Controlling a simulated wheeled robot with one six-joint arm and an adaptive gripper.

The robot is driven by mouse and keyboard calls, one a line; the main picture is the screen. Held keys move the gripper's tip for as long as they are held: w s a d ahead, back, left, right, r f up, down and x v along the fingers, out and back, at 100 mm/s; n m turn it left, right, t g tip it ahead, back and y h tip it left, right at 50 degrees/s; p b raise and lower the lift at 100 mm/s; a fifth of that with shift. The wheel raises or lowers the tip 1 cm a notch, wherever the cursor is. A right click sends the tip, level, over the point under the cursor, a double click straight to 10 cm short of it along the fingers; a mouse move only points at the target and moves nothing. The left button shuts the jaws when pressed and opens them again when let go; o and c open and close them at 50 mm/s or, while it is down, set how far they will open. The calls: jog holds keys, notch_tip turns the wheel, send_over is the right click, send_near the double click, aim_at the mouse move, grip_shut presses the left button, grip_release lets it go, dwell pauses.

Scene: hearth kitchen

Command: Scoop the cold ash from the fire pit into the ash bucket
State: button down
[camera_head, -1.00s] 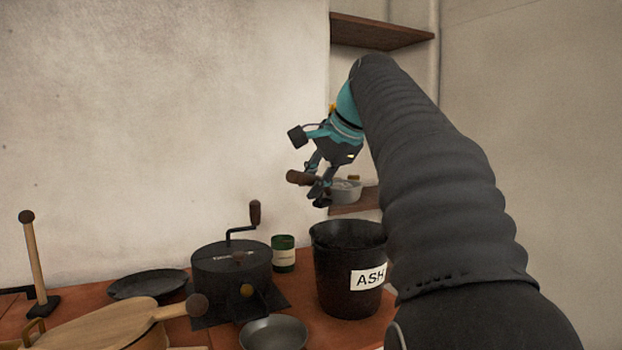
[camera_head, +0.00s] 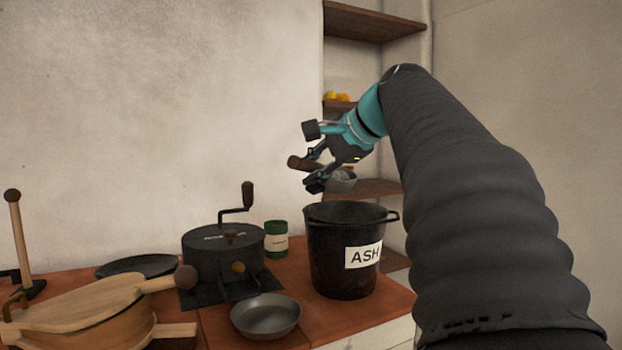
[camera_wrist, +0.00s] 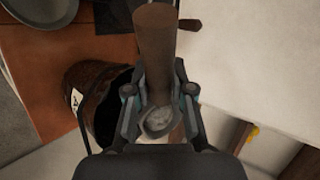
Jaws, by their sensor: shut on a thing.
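My gripper (camera_head: 312,172) is shut on the brown wooden handle of a scoop (camera_head: 342,180). The scoop's grey metal bowl hangs just above and slightly right of the ash bucket's middle in the head view. In the wrist view the handle (camera_wrist: 154,50) lies between the fingers, and pale grey ash shows in the bowl (camera_wrist: 158,120). The black ash bucket (camera_head: 328,270), labelled ASH, stands upright on the red-brown counter; its open mouth also shows left of my gripper in the wrist view (camera_wrist: 82,78). The fire pit (camera_head: 225,262) seems to be the black round vessel with a crank, though I cannot tell for sure.
A green tin (camera_head: 276,240) stands between the crank vessel and the bucket. A grey metal bowl (camera_head: 265,318) sits at the counter's front, with wooden bellows (camera_head: 85,305) to its left and a dark plate (camera_head: 138,265) behind. Shelves (camera_head: 372,24) fill the corner behind my arm.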

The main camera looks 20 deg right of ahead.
jog(key=shift+s+d+f+t+y+b, duration=0.1)
jog(key=shift+s+f+t+y+b, duration=0.35)
jog(key=shift+b, duration=0.95)
jog(key=shift+w+d+f+t+y+b, duration=0.1)
jog(key=shift+f+t+b, duration=0.15)
jog(key=shift+t+b, duration=0.75)
jog(key=b, duration=0.2)
jog(key=shift+s+d+f+b, duration=0.1)
jog(key=shift+s+f+b, duration=0.05)
jog(key=shift+b, duration=0.15)
jog(key=shift+s+d+f+m+t+y, duration=0.15)
jog(key=shift+s+f+t+y, duration=0.2)
jog(key=shift+t, duration=0.45)
jog(key=shift+s+d+f+m+t+y, duration=0.15)
jog(key=shift+t+y, duration=0.25)
jog(key=shift+t, duration=0.45)
jog(key=shift+s+d+f+m+t+y, duration=0.1)
jog(key=shift+s+f+t+y, duration=0.25)
jog(key=shift+t, duration=0.45)
jog(key=shift+w, duration=0.1)
